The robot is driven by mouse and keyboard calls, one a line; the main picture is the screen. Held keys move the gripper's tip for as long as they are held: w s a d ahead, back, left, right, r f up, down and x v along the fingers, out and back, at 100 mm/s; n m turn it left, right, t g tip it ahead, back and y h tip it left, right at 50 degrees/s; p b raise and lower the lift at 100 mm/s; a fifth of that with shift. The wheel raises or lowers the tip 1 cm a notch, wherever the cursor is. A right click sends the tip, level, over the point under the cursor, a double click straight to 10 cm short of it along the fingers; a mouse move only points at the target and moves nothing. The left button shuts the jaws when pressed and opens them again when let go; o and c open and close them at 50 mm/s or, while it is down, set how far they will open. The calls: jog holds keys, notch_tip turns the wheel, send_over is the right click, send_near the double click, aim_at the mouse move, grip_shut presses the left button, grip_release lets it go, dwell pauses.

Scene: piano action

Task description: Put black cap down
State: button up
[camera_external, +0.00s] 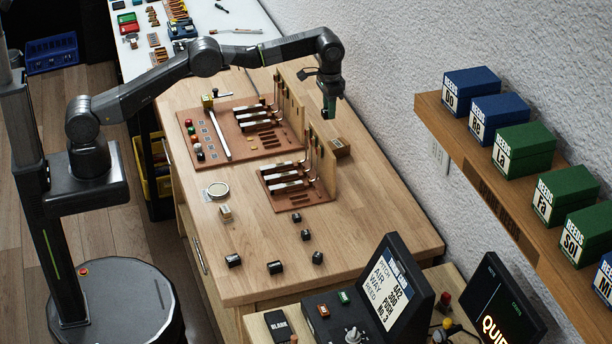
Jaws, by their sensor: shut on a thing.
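My gripper (328,111) hangs over the back right of the wooden workbench, pointing down beside the upright wooden boards. It is shut on a small dark thing at its tips, which looks like a black cap; the fingers hide most of it. Several small black caps stand on the bare front part of the bench: one at the left (233,260), one at the front middle (275,267), one at the right (317,257), and two smaller ones behind (305,234) (296,217). All are apart from my gripper.
Two brown boards with levers and slots, a rear one (190,120) and a front one (318,212), lie on the bench (380,235). A small wooden block (340,148) sits below and right of my gripper. A shelf of reed boxes (524,150) juts from the right wall. The bench's right front is clear.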

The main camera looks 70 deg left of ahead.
notch_tip(320, 180, down, 6)
jog(key=shift+w+r+b, duration=0.1)
jog(key=shift+r+b, duration=0.05)
jog(key=shift+b, duration=0.2)
jog(key=shift+f+p, duration=0.4)
jog(key=shift+f, duration=1.85)
jog(key=shift+f, duration=0.1)
jog(key=o, duration=0.9)
jog(key=shift+o, duration=0.2)
notch_tip(320, 180, up, 11)
jog(key=shift+r+p, duration=0.15)
jog(key=shift+p, duration=0.4)
jog(key=shift+r+p, duration=0.4)
jog(key=shift+r, duration=0.1)
